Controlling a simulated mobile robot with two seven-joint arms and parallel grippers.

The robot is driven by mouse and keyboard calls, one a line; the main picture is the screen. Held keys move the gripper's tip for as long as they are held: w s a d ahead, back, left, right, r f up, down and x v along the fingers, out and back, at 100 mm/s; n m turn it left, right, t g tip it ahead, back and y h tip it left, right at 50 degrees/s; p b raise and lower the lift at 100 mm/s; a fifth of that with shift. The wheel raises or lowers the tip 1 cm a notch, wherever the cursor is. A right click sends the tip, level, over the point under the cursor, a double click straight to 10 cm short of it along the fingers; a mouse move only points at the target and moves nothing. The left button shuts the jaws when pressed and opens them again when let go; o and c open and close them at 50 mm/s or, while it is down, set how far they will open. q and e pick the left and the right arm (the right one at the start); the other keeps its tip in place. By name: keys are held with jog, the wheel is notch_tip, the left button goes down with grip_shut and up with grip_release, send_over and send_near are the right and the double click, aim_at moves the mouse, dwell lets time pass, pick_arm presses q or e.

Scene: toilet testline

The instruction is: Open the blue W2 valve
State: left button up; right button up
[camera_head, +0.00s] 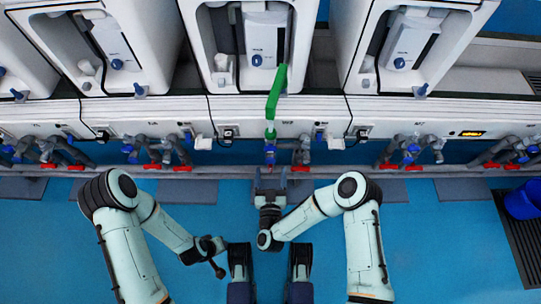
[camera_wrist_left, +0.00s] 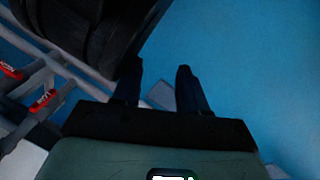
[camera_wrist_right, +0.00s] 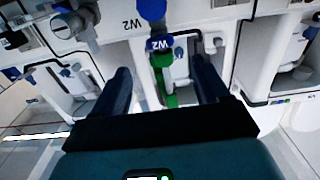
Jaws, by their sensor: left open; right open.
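The blue W2 valve (camera_head: 270,153) is on the pipework below the middle white unit, at the lower end of a green pipe (camera_head: 275,95). In the right wrist view the blue W2 handle (camera_wrist_right: 160,44) lies ahead of the fingertips, between their lines. My right gripper (camera_head: 270,182) is just below the valve, open and empty, its fingers (camera_wrist_right: 161,66) apart on either side of the green part. I cannot tell whether either touches. My left gripper (camera_wrist_left: 158,68) is open and empty, well away from the valve; in the head view its arm is folded at lower left.
Red-handled valves (camera_head: 301,166) sit beside the blue one and along the pipe row. A horizontal pipe (camera_head: 420,172) runs below them. White units (camera_head: 253,85) stand behind. A blue bucket (camera_head: 522,200) is at far right. The blue floor (camera_head: 440,240) is mostly clear.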

aim_at(270, 151)
pick_arm(q)
jog(key=shift+g, duration=0.8)
jog(key=s+f, duration=0.1)
jog(key=s+f+b, duration=0.1)
jog(key=s, duration=0.1)
jog(key=s+f+b, duration=0.1)
jog(key=shift+s+a+f, duration=0.25)
jog(key=shift+s+a, duration=0.05)
jog(key=shift+s, duration=0.05)
pick_arm(e)
jog(key=w, duration=0.8)
jog(key=c, duration=1.1)
